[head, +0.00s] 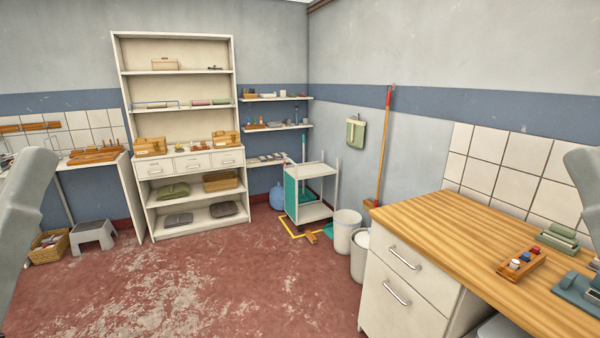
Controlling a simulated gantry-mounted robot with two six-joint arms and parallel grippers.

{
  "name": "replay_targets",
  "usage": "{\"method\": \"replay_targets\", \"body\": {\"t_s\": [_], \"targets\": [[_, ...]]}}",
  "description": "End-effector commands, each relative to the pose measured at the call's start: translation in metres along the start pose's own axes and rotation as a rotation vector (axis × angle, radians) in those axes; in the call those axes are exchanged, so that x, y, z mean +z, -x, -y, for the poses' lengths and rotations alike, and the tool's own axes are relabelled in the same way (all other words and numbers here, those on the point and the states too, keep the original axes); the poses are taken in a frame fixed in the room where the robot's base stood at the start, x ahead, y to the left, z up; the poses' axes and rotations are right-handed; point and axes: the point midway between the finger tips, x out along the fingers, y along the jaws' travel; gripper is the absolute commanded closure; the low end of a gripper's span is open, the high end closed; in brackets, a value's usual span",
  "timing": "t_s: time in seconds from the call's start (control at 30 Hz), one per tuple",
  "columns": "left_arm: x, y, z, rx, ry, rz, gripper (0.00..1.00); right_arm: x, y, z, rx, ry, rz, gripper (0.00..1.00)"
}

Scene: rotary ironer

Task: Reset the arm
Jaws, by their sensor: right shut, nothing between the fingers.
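My left arm (28,205) shows as a grey link at the left edge of the head view, and its gripper is outside the picture. My right arm (586,175) shows as a grey link cut off by the right edge, over the tiled wall. No fingertips of the right gripper can be made out. Neither visible arm part is seen holding anything. No rotary ironer can be made out.
A wooden counter (470,240) with white drawers fills the lower right, bearing a wooden rack (521,264). White shelves (190,218), a trolley (315,212) and bins (346,234) stand farther back. A grey stool (93,232) stands left. The red floor (200,295) between is clear.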

Motion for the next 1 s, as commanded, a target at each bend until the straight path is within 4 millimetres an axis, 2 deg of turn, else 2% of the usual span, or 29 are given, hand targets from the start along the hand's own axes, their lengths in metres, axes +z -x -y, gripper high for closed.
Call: {"method": "replay_targets", "body": {"t_s": [0.03, 0.3, 0.43, 0.6, 1.0], "targets": [[-0.035, -0.038, 0.000, 0.000, 0.000, 0.000, 0.55, -0.035, -0.038, 0.000, 0.000, 0.000, 0.000, 1.00], [-0.122, -0.133, 0.001, 0.000, 0.002, 0.000, 0.55, -0.122, -0.133, -0.001, 0.000, 0.000, 0.000, 1.00], [-0.152, -0.166, 0.001, 0.001, 0.002, 0.001, 0.55, -0.153, -0.166, -0.001, 0.000, 0.000, 0.000, 1.00], [-0.167, -0.182, 0.001, 0.001, 0.002, 0.001, 0.55, -0.167, -0.181, -0.001, 0.000, 0.000, 0.000, 1.00], [-0.164, -0.179, 0.001, 0.001, 0.002, 0.001, 0.55, -0.165, -0.179, -0.001, 0.000, 0.000, 0.001, 1.00]]}}
